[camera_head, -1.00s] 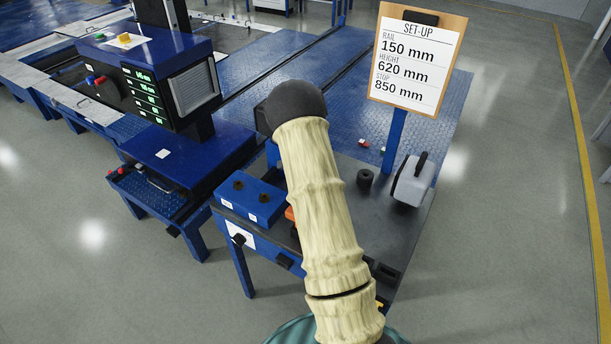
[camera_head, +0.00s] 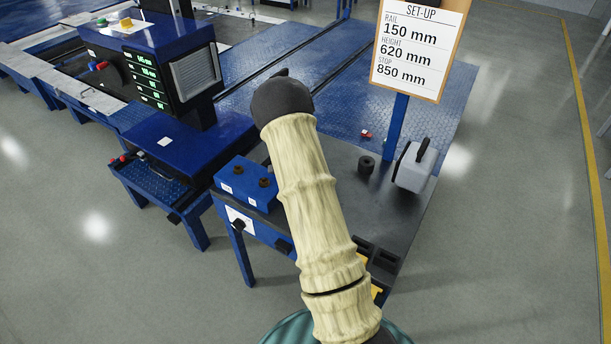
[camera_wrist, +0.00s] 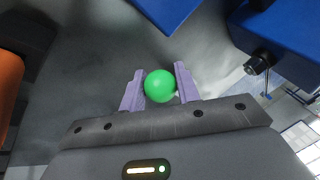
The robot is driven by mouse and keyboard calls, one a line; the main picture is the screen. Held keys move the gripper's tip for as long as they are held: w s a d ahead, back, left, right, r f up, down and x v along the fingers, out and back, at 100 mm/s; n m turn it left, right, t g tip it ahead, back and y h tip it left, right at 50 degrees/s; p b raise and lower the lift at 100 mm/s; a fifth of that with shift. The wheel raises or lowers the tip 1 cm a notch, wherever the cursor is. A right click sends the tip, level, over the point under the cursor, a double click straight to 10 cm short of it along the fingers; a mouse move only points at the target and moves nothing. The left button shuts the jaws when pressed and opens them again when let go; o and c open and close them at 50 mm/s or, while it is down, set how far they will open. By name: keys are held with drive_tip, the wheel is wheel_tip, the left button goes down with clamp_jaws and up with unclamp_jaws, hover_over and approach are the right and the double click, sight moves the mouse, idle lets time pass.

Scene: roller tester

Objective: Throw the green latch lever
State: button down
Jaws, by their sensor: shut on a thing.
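The green latch lever shows in the wrist view as a round green knob (camera_wrist: 160,86). It sits between the two pale purple fingers of my gripper (camera_wrist: 158,82), which is shut on it. The lever's shaft and base are hidden beneath the knob. In the head view my own arm covers both the lever and my gripper.
A dark-topped blue bench (camera_head: 345,195) carries a blue box with black knobs (camera_head: 247,182), a black cylinder (camera_head: 366,165) and a grey case (camera_head: 414,167). A set-up board (camera_head: 418,45) stands behind. A blue console (camera_head: 150,60) is at left. An orange part (camera_wrist: 9,95) edges the wrist view.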

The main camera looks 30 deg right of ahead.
drive_tip(key=shift+s+f, duration=0.2)
drive_tip(key=shift+f, duration=0.05)
drive_tip(key=c, duration=1.1)
unclamp_jaws()
drive_tip(key=shift+o, duration=0.2)
drive_tip(key=shift+w+r, duration=0.1)
drive_tip(key=shift+a+r, duration=0.1)
drive_tip(key=shift+r, duration=0.4)
drive_tip(key=v, duration=1.6)
drive_tip(key=shift+s, duration=0.25)
drive_tip(key=shift+a+r, duration=0.1)
drive_tip(key=shift+r, duration=0.05)
